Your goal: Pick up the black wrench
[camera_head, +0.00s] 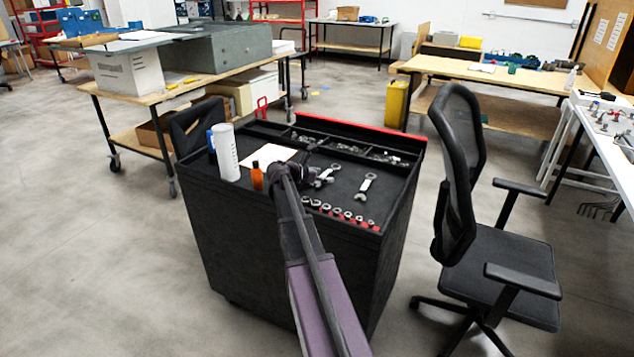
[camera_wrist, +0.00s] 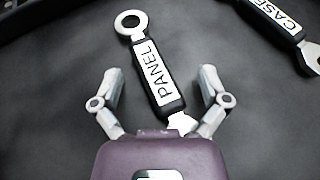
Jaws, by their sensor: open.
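A wrench with a black grip, steel ends and a white label reading PANEL (camera_wrist: 155,73) lies on the dark cart top in the wrist view. Its ring end points away and its open end is close to my gripper's body. My gripper (camera_wrist: 160,76) is open, with one finger on each side of the grip and a gap on both sides. A second black-gripped wrench, labelled CASE (camera_wrist: 276,16), lies at the upper right.
The black cart (camera_head: 290,235) also carries a white cylinder (camera_head: 226,152), an orange bottle (camera_head: 257,176), a row of sockets (camera_head: 345,214) along its front edge and trays (camera_head: 345,147) of small parts behind. A black office chair (camera_head: 510,270) stands close on the right.

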